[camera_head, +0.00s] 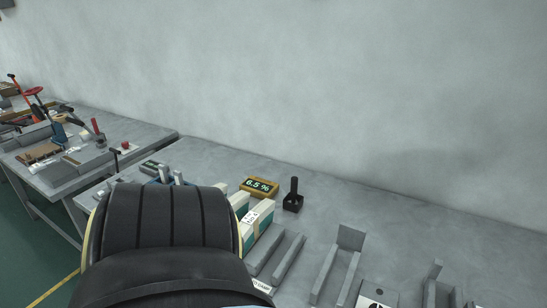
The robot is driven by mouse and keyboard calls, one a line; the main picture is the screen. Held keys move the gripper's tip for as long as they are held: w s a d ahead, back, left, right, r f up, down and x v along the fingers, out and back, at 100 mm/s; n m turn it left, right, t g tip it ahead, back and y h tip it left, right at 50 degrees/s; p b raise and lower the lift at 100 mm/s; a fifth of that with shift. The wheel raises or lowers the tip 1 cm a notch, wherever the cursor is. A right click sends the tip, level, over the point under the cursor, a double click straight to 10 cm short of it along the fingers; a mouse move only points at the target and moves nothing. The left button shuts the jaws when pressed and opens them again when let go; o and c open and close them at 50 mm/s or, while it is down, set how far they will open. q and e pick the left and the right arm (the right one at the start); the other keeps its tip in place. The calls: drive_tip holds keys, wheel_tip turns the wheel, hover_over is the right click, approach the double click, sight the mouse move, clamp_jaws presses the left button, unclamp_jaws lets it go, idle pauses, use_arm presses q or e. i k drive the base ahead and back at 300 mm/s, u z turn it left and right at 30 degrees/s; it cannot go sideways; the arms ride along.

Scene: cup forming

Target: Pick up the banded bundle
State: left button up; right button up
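White stacked blocks with green sides (248,212) stand on the grey table just right of the large black rounded part in the foreground. A small label is on the nearer one. One of them may be the banded bundle, but I cannot make out a band for sure. Their left and lower parts are hidden behind the black part, which appears to be a link of my own arm. I cannot make out either gripper. Two grey prongs with blue at their base (178,178) show behind the black part; I cannot tell what they are.
A yellow-framed display reading 6.5 % (259,187) and a black stamp-like tool (293,196) stand behind the blocks. Grey channel-like holders (338,265) and a "TOO DAMP" label (262,286) lie in front and to the right. Another table (75,180) with tools stands left.

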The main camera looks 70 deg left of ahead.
sight(253, 224)
drive_tip(key=u, duration=2.45)
drive_tip(key=k, duration=1)
drive_tip(key=u, duration=0.95)
drive_tip(key=i, duration=2.45)
drive_tip(key=z, duration=2.6)
